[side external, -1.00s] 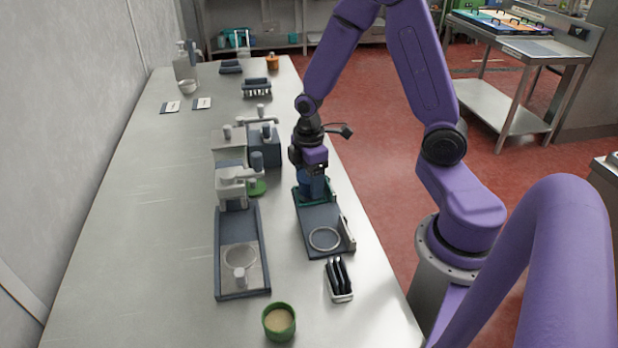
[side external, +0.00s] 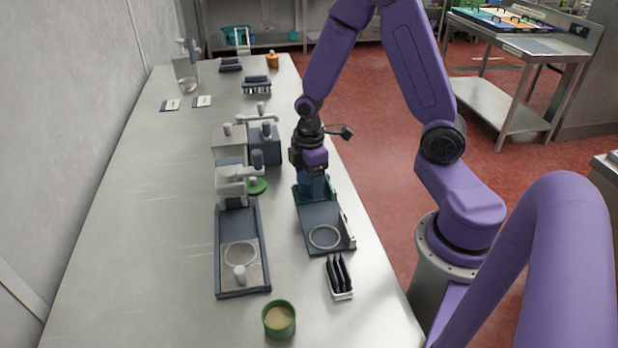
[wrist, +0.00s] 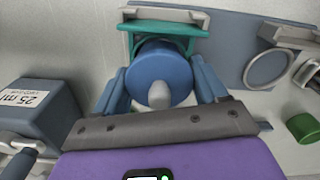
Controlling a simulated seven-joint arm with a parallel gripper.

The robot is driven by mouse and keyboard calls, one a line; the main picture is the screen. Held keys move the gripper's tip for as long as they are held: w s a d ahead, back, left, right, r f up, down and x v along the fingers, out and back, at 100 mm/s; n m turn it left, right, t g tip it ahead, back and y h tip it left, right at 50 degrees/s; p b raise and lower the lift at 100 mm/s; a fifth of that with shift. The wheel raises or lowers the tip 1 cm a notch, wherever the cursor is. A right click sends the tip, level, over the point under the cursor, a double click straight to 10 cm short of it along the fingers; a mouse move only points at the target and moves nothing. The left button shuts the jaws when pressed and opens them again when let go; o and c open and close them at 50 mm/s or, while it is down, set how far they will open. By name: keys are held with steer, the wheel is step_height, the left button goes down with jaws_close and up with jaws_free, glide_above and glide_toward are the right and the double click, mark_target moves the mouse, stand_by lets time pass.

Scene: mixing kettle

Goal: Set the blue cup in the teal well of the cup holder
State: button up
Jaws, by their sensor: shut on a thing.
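The blue cup (side external: 313,186) is between the fingers of my gripper (wrist: 160,88). In the wrist view the round blue top of the cup (wrist: 150,66) fills the gap, with a finger on each side, and a grey rounded knob shows over it. The cup holder (side external: 320,218) is a dark tray, with its teal well (side external: 297,194) at the far end. The cup is upright at the teal well, and the teal edge (wrist: 165,27) shows just beyond it in the wrist view. My gripper and the cup hide most of the well, so I cannot tell whether the cup's base rests in it.
A pale ring (side external: 325,237) marks the holder's near end. A dispenser-like machine with a dark tray (side external: 241,280) stands to the left. A green cup with tan contents (side external: 279,319) and a rack of dark items (side external: 339,276) are nearer.

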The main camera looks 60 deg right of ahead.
steer(key=shift+f, duration=0.15)
steer(key=o, duration=1.1)
steer(key=shift+c, duration=0.4)
steer(key=shift+r, duration=3.5)
